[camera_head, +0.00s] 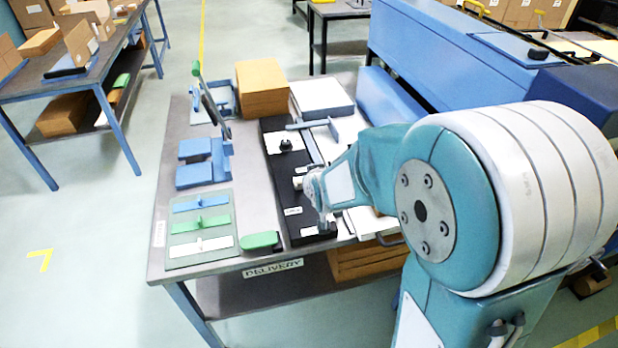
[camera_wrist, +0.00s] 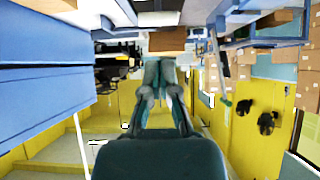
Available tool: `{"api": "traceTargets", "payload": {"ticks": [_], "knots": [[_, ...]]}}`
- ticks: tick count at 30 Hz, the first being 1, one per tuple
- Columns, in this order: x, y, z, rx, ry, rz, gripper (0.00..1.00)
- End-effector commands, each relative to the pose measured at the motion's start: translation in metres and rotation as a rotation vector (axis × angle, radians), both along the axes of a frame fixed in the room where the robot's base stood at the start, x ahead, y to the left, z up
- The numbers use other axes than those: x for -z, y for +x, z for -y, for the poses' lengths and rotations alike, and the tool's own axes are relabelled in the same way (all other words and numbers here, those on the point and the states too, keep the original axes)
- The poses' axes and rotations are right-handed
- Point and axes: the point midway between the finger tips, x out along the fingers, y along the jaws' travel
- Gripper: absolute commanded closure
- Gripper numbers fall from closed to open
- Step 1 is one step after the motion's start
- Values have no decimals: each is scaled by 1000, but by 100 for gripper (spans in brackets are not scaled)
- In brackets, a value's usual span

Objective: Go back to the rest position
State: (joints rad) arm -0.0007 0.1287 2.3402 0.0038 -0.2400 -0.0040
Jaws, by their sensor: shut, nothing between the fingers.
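My gripper (camera_wrist: 164,72) shows in the wrist view with its two fingers close together and nothing held between them. In the head view my arm reaches in from the right, and its wrist end is above the front right part of the delivery table (camera_head: 257,200). The gripper's fingertips are hard to make out there. A black board (camera_head: 268,168) with white labels lies on the table beside and partly behind my wrist. I cannot tell whether the gripper touches anything. No kraft roll can be made out clearly.
On the table are a brown stack (camera_head: 262,88), blue blocks (camera_head: 203,176), a mat with coloured strips (camera_head: 172,262) and a green piece (camera_head: 260,241). A large blue machine (camera_head: 450,55) stands behind right. Another table (camera_head: 100,70) with boxes is at left. Floor between tables is clear.

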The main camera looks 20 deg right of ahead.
Motion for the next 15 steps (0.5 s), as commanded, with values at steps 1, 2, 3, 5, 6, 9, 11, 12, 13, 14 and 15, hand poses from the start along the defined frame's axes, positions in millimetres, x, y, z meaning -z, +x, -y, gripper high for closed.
{"api": "traceTargets", "payload": {"ticks": [1, 2, 3, 5, 6, 9, 11, 12, 13, 14, 15], "knots": [[0, 0, 0, 0, 0, 0, 100], [0, 0, 0, 0, 0, 0, 100], [0, 0, 0, 0, 0, 0, 100], [0, 0, 0, 0, 0, 0, 100], [0, 0, 0, 0, 0, 0, 100], [-3, -1, 0, 0, 0, -2, 100], [-10, -7, 0, 0, 0, -10, 100], [-16, -12, 0, 0, 0, -21, 100], [-22, -18, 0, 0, 0, -31, 100], [-29, -24, 0, -1, 1, -43, 100], [-37, -34, 0, -1, 1, -61, 100]]}}
